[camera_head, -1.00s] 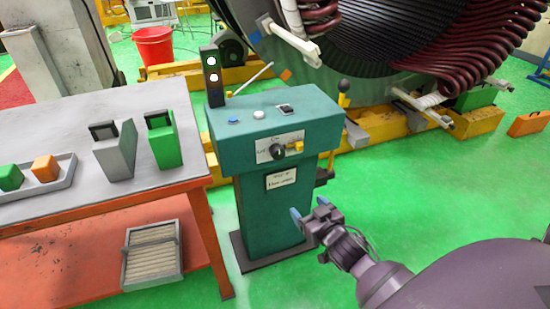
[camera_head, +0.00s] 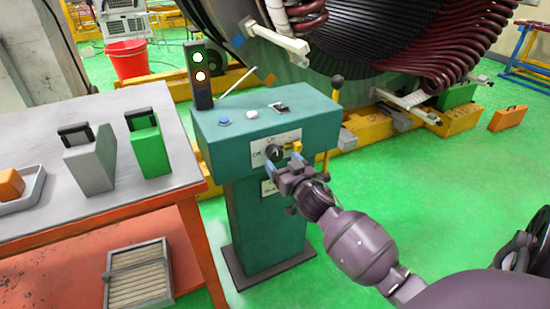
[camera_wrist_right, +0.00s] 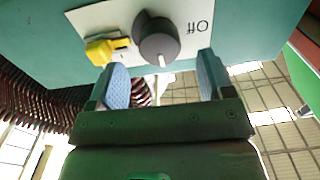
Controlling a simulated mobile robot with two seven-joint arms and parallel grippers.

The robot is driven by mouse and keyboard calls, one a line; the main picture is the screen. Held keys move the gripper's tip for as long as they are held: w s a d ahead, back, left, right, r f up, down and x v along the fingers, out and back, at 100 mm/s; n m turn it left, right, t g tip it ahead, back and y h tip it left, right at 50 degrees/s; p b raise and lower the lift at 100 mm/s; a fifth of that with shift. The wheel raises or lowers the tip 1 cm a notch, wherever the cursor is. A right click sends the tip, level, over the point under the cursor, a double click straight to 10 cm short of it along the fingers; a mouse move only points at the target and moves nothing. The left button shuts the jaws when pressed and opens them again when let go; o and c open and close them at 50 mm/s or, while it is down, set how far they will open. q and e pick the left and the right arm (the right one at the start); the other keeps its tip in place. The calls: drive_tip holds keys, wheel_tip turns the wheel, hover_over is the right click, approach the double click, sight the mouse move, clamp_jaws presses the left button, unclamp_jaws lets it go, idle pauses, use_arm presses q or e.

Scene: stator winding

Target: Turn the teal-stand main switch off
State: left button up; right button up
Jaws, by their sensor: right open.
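The teal stand (camera_head: 262,215) stands right of the table. On its front is a white plate with the main switch, a dark round knob (camera_head: 273,151). In the right wrist view the knob (camera_wrist_right: 158,38) shows a pale pointer mark, with the word "Off" beside it, upside down, and a yellow piece (camera_wrist_right: 104,48) on its other side. My right gripper (camera_head: 282,166) is open and empty just in front of the plate. In the wrist view its two blue-grey fingertips (camera_wrist_right: 163,80) are spread apart, with the knob between and just beyond them. My left gripper is not in view.
The stand's top bears a blue button (camera_head: 224,122), a white button (camera_head: 252,114), a black rocker (camera_head: 280,107) and a lit signal tower (camera_head: 199,76). The table (camera_head: 130,197) with grey and green cases is close on the left. Green floor is open on the right.

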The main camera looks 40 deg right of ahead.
sight(277, 157)
drive_tip(key=x, duration=0.3)
drive_tip(key=shift+w+d+f+b, duration=0.1)
drive_tip(key=shift+w+f+b, duration=0.05)
drive_tip(key=shift+w+b, duration=0.2)
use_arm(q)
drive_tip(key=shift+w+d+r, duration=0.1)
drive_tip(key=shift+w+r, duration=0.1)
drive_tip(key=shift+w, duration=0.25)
use_arm(e)
drive_tip(key=shift+w, duration=0.15)
drive_tip(key=c, duration=0.9)
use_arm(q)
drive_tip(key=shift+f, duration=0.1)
